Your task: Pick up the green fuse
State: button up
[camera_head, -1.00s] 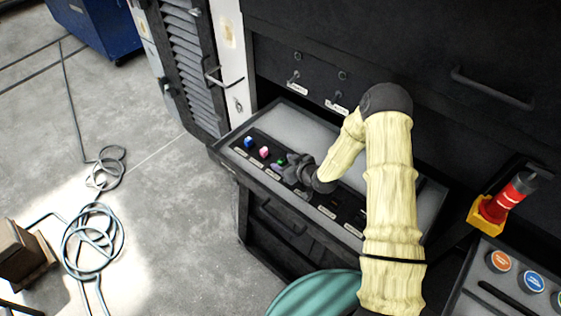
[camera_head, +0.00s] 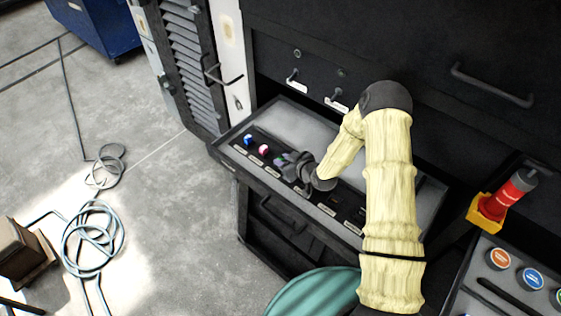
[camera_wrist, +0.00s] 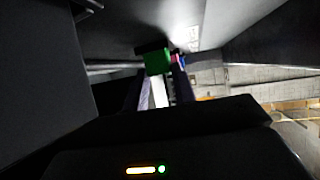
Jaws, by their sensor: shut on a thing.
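The green fuse (camera_wrist: 157,61) shows at the fingertips of my gripper (camera_wrist: 160,80) in the wrist view. My gripper is shut on it. In the head view my gripper (camera_head: 285,162) is low over the fuse tray (camera_head: 228,148), and only a little of the green fuse (camera_head: 279,160) shows between the fingers. A blue fuse (camera_head: 248,140) and a pink fuse (camera_head: 263,149) stand in the row to the left of it. I cannot tell whether the green fuse is still in its slot.
Labelled empty-looking slots (camera_head: 327,209) continue along the row to the right. A dark cabinet front with a handle (camera_head: 491,86) rises behind the tray. A red and yellow switch (camera_head: 505,197) and a button panel (camera_head: 517,275) stand at the right.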

grip_shut()
jog(key=shift+w+r, duration=0.15)
jog(key=shift+r, duration=0.3)
notch_tip(320, 180, up, 9)
jog(key=b, duration=0.2)
jog(key=shift+b, duration=0.35)
